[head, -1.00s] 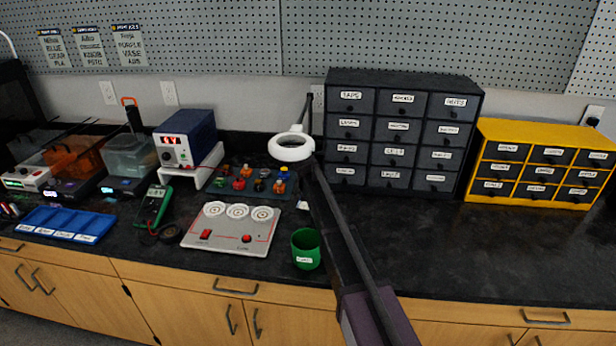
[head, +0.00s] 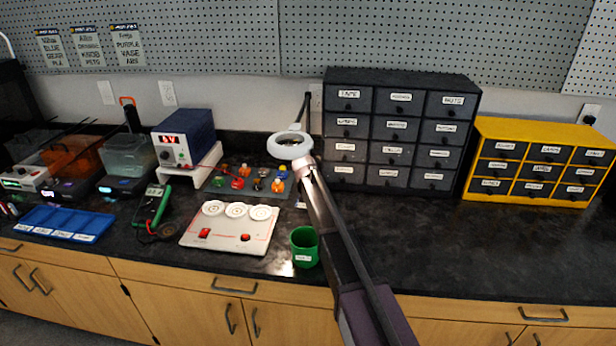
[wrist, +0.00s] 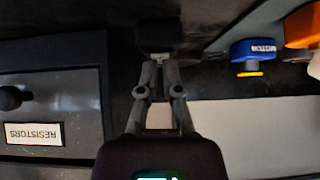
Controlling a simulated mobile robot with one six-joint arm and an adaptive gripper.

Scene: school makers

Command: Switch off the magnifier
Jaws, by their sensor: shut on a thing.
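The magnifier (head: 290,145) is a ring-shaped head on a thin dark arm, standing at the back of the counter left of the dark drawer cabinet. Its ring looks dull grey-white. My gripper (wrist: 158,62) is just right of and below the ring in the head view, where my arm hides the part behind it. In the wrist view its fingers come together at a small pale piece on a black block (wrist: 158,34), and it is shut there. The piece appears to belong to the magnifier, but a switch cannot be made out.
The dark drawer cabinet (head: 394,80) stands close on the right, with a yellow one (head: 541,130) beyond. A tray of coloured parts (head: 222,186), a white panel (head: 205,243) and a green cup (head: 304,247) are near the arm. The right front counter is clear.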

